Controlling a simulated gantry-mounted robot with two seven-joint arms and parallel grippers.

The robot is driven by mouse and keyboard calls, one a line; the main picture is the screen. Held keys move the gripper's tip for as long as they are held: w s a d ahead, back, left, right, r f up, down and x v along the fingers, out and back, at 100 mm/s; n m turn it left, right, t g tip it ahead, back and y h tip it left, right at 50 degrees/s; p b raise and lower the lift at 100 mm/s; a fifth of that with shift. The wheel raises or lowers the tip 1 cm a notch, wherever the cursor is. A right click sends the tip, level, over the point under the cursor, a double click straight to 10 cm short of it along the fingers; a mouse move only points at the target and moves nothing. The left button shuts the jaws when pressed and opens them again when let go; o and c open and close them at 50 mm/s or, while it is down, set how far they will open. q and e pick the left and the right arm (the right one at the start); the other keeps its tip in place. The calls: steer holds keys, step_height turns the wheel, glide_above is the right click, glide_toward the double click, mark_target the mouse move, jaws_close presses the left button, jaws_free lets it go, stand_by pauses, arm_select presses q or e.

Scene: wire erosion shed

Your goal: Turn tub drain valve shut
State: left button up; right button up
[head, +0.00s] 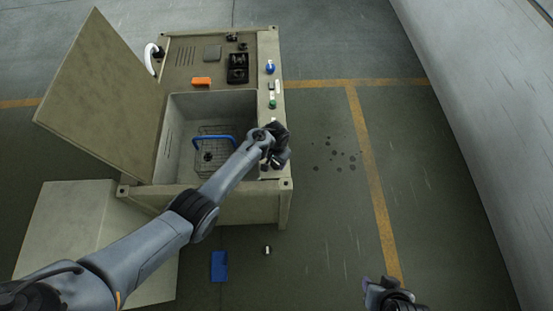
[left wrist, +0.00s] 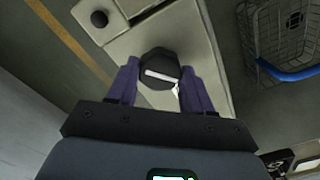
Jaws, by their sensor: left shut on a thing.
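The tub (head: 175,135) is a grey open basin in a beige cabinet, with a wire basket (head: 208,157) inside. The drain valve looks to be the dark round knob (left wrist: 158,64) with a white bar across its face, on the beige ledge beside the tub. In the left wrist view my left gripper (left wrist: 152,82) has one finger on each side of the knob and is shut on it. In the head view this gripper (head: 276,160) is over the tub's right rim and hides the knob. My right gripper (head: 378,289) is low at the right, away from the cabinet; its jaws are unclear.
The basket has a blue handle (head: 210,138). A blue knob (head: 270,66) and a green knob (head: 272,104) sit farther back on the right ledge. An orange block (head: 201,81) lies behind the tub. The raised lid (head: 95,95) stands left. A blue item (head: 219,266) lies on the floor.

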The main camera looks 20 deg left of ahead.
arm_select(q)
steer(key=m, duration=0.4)
steer(key=shift+m, duration=0.3)
steer(key=m, duration=0.3)
steer(key=shift+m, duration=0.3)
steer(key=o, duration=1)
steer(key=shift+o, duration=0.2)
